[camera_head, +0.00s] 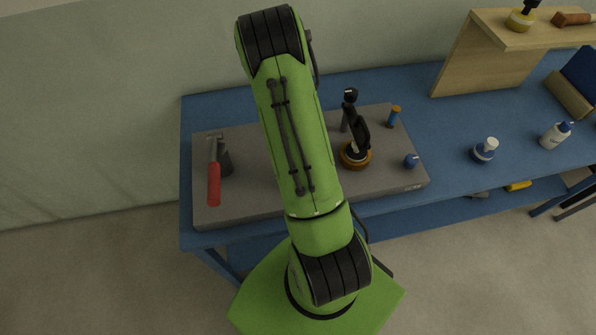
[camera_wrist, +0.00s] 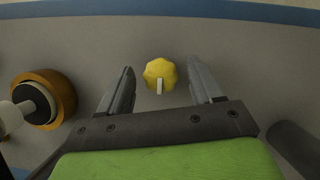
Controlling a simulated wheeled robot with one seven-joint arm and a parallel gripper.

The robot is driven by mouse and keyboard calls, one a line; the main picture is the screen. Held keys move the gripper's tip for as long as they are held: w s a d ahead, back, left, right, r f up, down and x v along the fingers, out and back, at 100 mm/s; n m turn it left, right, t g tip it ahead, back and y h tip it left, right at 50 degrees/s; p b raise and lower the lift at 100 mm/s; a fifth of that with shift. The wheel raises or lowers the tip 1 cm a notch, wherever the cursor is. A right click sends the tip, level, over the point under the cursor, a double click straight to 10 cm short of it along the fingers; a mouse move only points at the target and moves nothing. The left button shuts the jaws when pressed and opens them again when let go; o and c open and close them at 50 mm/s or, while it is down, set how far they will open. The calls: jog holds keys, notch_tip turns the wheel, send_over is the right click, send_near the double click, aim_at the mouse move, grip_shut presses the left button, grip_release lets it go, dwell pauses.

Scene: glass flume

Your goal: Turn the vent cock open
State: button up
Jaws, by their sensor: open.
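A yellow knob with a scalloped rim (camera_wrist: 160,72), apparently the vent cock, sits on the grey board in the wrist view. A pale pointer bar on it points toward the bottom of that view. My gripper (camera_wrist: 162,68) is open, with one finger on either side of the knob and a visible gap on both sides. I cannot tell how far the fingertips are above the board. In the head view my green arm covers the knob and the gripper.
The grey board (camera_head: 260,207) lies on a blue table (camera_head: 455,120). A brown round base with a black upright part (camera_head: 356,158) stands on one side of the knob; it also shows in the wrist view (camera_wrist: 62,95).

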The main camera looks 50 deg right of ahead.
jog(key=p+v, duration=0.1)
jog(key=v, duration=1.4)
jog(key=shift+r, duration=0.4)
jog(key=shift+w, duration=0.1)
